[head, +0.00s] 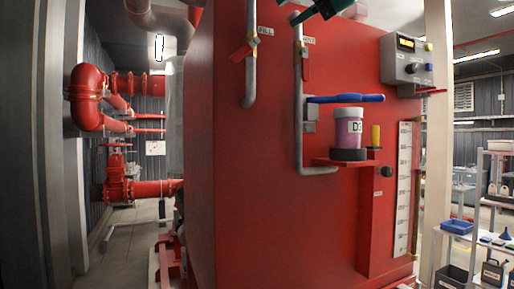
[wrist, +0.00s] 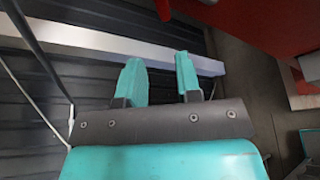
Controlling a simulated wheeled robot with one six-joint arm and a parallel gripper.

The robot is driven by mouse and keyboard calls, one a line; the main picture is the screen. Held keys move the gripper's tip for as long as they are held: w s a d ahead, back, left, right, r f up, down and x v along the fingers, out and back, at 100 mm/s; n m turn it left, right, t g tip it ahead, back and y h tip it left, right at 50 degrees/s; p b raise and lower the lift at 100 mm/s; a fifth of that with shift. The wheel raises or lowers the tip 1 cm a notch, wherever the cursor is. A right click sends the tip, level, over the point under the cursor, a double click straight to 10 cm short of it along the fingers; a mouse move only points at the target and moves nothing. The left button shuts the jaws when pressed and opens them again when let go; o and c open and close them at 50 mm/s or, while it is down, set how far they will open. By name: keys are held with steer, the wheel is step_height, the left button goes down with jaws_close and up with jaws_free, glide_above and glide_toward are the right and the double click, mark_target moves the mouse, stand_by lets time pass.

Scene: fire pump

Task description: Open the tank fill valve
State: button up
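The FILL label (head: 266,30) is on the upper front of the red tank (head: 270,180). Beside it, a red lever (head: 243,51), the fill valve handle, sits slanted across a grey vertical pipe (head: 250,85). My gripper shows in the wrist view (wrist: 160,78), with two teal fingers apart and nothing between them. In the head view only a dark teal part of my arm or gripper shows at the top edge, right of the FILL label and apart from the fill lever. The fill valve does not clearly show in the wrist view.
A second grey pipe (head: 298,120) has a red lever (head: 306,66) and a label. A grey control box (head: 406,60) hangs at right.

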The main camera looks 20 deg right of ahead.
steer(key=a+f+m+g+b, duration=0.2)
steer(key=f+m+b, duration=0.1)
steer(key=f, duration=0.8)
steer(key=a+f+m+g+y+b, duration=0.1)
steer(key=f+m, duration=0.4)
steer(key=f, duration=0.6)
steer(key=a+f+m+g+b, duration=0.3)
steer(key=f+m+g+b, duration=0.1)
steer(key=f, duration=0.7)
steer(key=shift+w+a+m+y+b, duration=0.3)
steer(key=shift+w+a+m+b, duration=0.05)
steer(key=shift+w+m, duration=0.1)
steer(key=n+t+h+p, duration=0.2)
steer(key=n+t+p, duration=0.55)
steer(key=n, duration=0.65)
glide_toward(240, 54)
steer(key=shift+g, duration=0.35)
steer(key=x, duration=0.9)
steer(key=shift+w+r, duration=0.15)
steer(key=shift+r, duration=0.2)
steer(key=shift+w+a+f+p, duration=0.15)
steer(key=shift+w+f+p, duration=0.15)
steer(key=shift+w, duration=0.35)
